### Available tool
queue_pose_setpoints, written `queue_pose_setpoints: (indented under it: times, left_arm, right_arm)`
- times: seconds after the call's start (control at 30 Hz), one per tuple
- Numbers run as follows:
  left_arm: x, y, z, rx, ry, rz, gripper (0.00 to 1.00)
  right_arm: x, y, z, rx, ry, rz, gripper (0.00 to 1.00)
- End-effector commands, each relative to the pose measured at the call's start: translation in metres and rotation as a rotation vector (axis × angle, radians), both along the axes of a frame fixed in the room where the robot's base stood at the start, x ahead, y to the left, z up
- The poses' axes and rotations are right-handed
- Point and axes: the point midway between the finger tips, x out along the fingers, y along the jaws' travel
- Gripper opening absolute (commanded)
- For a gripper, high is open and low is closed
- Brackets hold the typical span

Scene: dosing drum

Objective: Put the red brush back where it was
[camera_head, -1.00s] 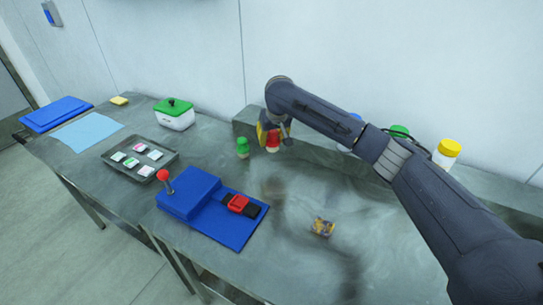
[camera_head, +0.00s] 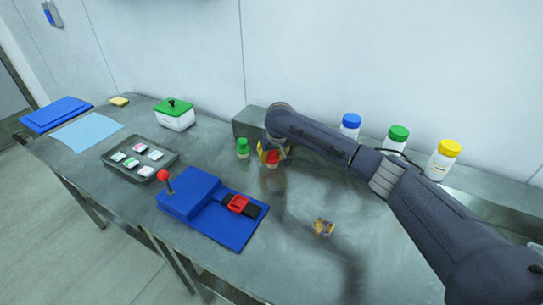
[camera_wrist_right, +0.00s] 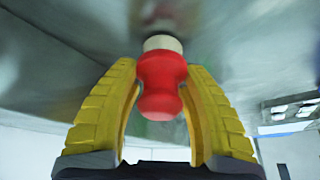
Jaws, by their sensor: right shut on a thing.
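The red brush (camera_wrist_right: 162,80) stands between the two yellow fingers of my right gripper (camera_wrist_right: 162,95), which is shut on its red body. Its pale end points away from the palm toward the steel table. In the head view the red brush (camera_head: 272,159) shows just below my right gripper (camera_head: 270,152), low over the table. I cannot tell whether its pale end touches the surface. A small green brush-like piece (camera_head: 242,149) stands just to its left. My left gripper is not in view.
A blue fixture (camera_head: 190,195), tray (camera_head: 110,160) and green-lidded box (camera_head: 175,116) lie left.

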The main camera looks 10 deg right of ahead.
Motion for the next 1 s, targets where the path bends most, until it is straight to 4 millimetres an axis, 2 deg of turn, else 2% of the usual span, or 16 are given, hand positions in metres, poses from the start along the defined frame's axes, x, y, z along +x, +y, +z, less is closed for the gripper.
queue_pose_setpoints:
  times: [0.27, 0.3, 0.5, 0.77, 0.87, 1.0]
  left_arm:
    - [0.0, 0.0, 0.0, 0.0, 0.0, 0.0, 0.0]
    - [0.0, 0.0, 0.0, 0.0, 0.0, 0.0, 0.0]
    - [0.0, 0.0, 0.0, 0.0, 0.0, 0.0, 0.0]
    - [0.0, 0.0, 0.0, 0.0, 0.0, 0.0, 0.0]
    - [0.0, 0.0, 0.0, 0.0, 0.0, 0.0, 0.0]
    - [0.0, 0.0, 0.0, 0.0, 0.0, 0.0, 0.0]
  right_arm:
    - [0.0, 0.0, -0.002, 0.0, 0.001, 0.0, 0.15]
    - [0.0, 0.0, -0.003, 0.0, 0.001, 0.0, 0.45]
    - [0.0, 0.0, -0.003, 0.0, 0.0, 0.0, 0.66]
    - [0.0, 0.0, -0.001, 0.0, 0.0, 0.0, 0.66]
    - [-0.001, -0.001, 0.005, 0.0, -0.001, -0.001, 0.66]
    - [-0.008, -0.001, 0.022, 0.0, -0.003, 0.001, 0.66]
